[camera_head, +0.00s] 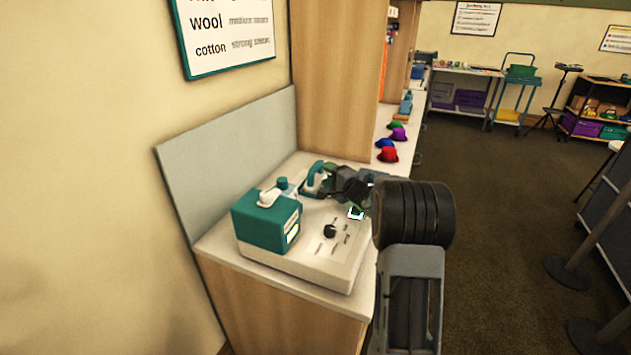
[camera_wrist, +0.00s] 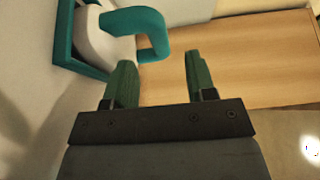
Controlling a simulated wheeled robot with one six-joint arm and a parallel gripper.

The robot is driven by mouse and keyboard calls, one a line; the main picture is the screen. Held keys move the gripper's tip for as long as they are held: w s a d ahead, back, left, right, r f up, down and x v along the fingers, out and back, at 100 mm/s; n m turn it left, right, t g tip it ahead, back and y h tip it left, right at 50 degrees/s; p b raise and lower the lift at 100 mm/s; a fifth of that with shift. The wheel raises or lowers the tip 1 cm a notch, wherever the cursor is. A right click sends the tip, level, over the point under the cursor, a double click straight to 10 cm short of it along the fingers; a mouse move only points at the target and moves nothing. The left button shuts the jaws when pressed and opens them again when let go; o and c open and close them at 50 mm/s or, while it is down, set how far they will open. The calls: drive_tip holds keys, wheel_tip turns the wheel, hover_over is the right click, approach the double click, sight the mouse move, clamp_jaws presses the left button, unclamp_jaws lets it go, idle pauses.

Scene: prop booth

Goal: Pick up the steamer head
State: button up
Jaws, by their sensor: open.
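The steamer head, with a teal curved handle (camera_head: 316,172), is at the back of the counter in the head view, partly hidden by my gripper. In the wrist view its teal handle (camera_wrist: 150,27) arches from a pale body at the upper left. My gripper (camera_wrist: 160,68) is open and empty, with two green fingers apart. The handle's free end is just beyond the gap between the fingertips, nearer the left finger, and no grip on it shows. In the head view my gripper (camera_head: 328,184) is close beside the handle, and its fingertips are hard to make out.
A teal and white steamer unit (camera_head: 266,222) stands on a white base at the counter's front left. A grey panel (camera_head: 228,160) and a wooden post (camera_head: 335,85) stand behind. Colored caps (camera_head: 388,153) line the counter further back. Open floor lies to the right.

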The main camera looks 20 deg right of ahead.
sight(318, 168)
drive_tip(key=shift+x, duration=2.75)
drive_tip(key=shift+s, duration=0.1)
drive_tip(key=shift+c, duration=0.2)
clamp_jaws()
